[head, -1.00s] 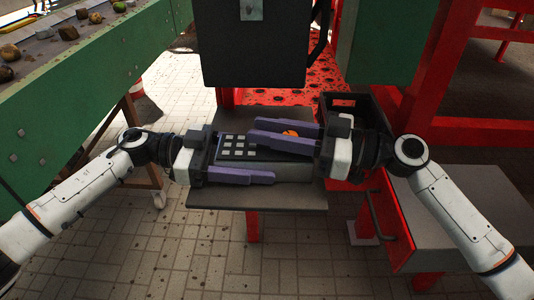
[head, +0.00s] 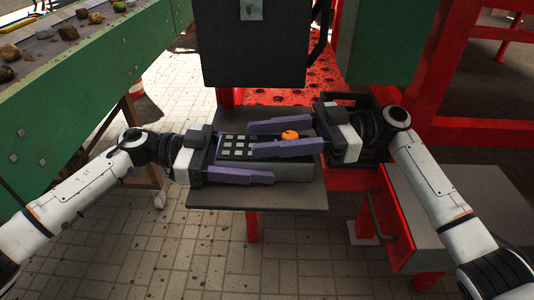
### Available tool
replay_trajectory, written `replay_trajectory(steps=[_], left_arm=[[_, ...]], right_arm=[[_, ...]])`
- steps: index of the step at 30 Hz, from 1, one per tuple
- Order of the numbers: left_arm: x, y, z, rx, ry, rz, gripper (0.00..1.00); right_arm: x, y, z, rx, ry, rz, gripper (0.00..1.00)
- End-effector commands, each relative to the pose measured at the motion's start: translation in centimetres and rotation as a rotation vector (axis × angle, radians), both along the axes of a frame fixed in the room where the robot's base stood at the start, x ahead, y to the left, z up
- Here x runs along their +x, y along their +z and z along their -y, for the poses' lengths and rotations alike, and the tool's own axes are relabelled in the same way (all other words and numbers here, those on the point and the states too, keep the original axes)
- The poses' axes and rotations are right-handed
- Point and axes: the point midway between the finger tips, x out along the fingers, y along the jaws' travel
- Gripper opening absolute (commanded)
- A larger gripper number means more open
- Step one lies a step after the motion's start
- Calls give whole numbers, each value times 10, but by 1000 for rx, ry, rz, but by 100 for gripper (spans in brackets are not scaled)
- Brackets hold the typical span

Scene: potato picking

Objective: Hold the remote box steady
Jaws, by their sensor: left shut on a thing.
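The remote box (head: 296,172) is a grey box with a dark top, several pale buttons on its left part and a round orange button (head: 290,135) towards its right back. It lies on a grey shelf. My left gripper (head: 250,160) is shut on the box from the left. One purple finger lies along the front side; the other is mostly hidden. My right gripper (head: 252,138) is over the top from the right, its two purple fingers apart, with the orange button showing between them. Whether the fingers touch the box is unclear.
The grey shelf (head: 230,198) has a bare front strip. A dark cabinet (head: 255,50) hangs behind it. A green conveyor (head: 80,95) with several potatoes runs at the left. Red frame parts and a grey surface (head: 455,215) stand at the right. A dark crate lies behind my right gripper.

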Motion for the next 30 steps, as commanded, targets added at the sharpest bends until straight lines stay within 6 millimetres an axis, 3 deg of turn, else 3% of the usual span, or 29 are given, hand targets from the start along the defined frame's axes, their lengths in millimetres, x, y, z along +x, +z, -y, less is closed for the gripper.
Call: replay_trajectory(steps=[18, 30], left_arm=[[0, 0, 0, 0, -1, 0, 50], [0, 0, 0, 0, -2, 0, 50]], right_arm=[[12, 0, 55, -1, -3, -1, 40], [12, 0, 58, -1, -2, 0, 40]])
